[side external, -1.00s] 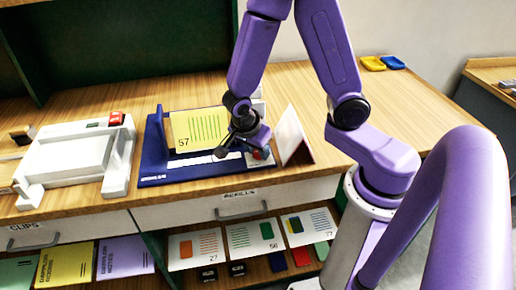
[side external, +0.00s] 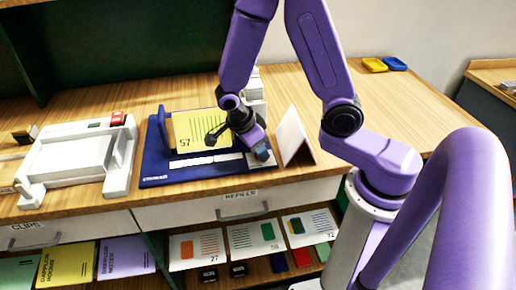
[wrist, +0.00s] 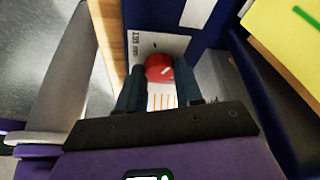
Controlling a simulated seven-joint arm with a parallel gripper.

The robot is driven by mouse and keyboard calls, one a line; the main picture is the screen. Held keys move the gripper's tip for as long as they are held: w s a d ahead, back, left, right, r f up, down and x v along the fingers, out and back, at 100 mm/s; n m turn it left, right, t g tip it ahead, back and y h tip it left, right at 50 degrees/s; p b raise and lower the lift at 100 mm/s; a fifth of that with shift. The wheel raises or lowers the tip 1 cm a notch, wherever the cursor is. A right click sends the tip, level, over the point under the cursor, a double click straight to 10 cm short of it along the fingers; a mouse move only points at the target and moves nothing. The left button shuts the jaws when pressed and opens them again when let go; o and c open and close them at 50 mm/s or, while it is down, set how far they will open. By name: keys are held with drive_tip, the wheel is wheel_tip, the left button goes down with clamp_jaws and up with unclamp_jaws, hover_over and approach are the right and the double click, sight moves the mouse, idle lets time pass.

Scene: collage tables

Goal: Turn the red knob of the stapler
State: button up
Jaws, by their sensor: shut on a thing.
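The stapler is a blue device (side external: 155,180) on the wooden table, with an upright blue end plate at its left and a yellow card (side external: 192,131) marked 57 on it. Its red knob (wrist: 158,67) sits on a pale plate with printed marks in the wrist view. My gripper (side external: 262,153) is at the stapler's right front corner and hides the knob in the side view. In the wrist view my gripper (wrist: 160,74) has its two dark fingers on either side of the knob, shut on it.
A white device (side external: 75,158) with a red button (side external: 117,118) stands to the left. A pale folded card (side external: 292,137) stands close to the right of my gripper. Drawers and a shelf of cards lie below the table edge.

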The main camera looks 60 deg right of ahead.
drive_tip(key=shift+d, duration=0.1)
drive_tip(key=o, duration=1)
drive_tip(key=shift+r, duration=0.15)
drive_tip(key=shift+w+a+r, duration=0.1)
drive_tip(key=shift+a+r, duration=0.15)
drive_tip(key=shift+r, duration=0.05)
drive_tip(key=v, duration=1.6)
drive_tip(key=shift+a+r, duration=0.1)
drive_tip(key=shift+r, duration=0.1)
